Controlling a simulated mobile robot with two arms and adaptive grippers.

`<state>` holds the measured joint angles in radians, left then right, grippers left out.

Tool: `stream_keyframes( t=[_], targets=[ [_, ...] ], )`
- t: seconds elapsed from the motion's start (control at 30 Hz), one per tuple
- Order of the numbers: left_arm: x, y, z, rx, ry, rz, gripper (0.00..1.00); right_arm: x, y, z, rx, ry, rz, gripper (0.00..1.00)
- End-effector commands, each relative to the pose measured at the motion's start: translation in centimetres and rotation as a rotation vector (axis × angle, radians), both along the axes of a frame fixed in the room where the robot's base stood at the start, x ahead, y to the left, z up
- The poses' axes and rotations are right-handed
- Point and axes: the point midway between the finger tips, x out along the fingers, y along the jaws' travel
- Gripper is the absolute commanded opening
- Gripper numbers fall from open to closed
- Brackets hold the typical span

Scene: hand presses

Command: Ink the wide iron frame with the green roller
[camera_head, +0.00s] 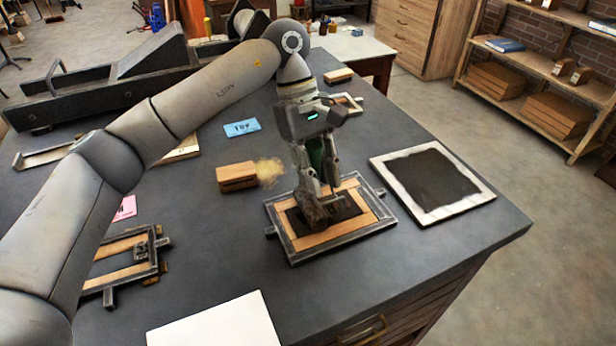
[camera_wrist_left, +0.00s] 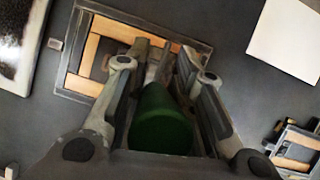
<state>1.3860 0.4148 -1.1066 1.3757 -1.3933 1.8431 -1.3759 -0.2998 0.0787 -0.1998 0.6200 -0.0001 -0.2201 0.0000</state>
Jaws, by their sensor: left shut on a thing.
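The wide iron frame (camera_head: 290,247) lies flat on the dark table, with wood strips around a dark middle. It also shows in the wrist view (camera_wrist_left: 203,48). My left gripper (camera_head: 317,180) is above the frame, pointing down and shut on the green roller. The roller's green handle (camera_head: 316,152) shows between the fingers, and large in the wrist view (camera_wrist_left: 160,122). Its dark roller end (camera_head: 325,210) is low over the frame's dark middle; I cannot tell whether it touches. The fingers hide part of the frame. My right gripper is not in view.
A white-edged slab with a black inked middle (camera_head: 430,178) lies right of the frame. A wooden brush (camera_head: 236,177) lies just left of it. A smaller frame (camera_head: 125,262) and white sheet (camera_head: 218,325) are nearer. A blue card (camera_head: 242,128) lies behind.

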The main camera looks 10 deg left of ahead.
Motion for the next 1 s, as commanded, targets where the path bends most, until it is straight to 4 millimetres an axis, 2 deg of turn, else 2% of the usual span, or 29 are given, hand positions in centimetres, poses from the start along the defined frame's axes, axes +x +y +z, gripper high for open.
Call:
stream_keyframes(
  t=[0.33,0.7,1.0],
  targets=[
    [0.8,-1.2,0.1,0.0,-0.002,0.0,0.03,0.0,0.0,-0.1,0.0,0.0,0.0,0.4],
    [2.4,-3.6,0.0,-0.002,-0.002,-0.001,0.03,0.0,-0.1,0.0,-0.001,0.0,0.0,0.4],
    [2.9,-4.4,-0.1,0.0,0.001,-0.001,0.03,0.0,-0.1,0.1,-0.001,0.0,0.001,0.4]
  ],
)
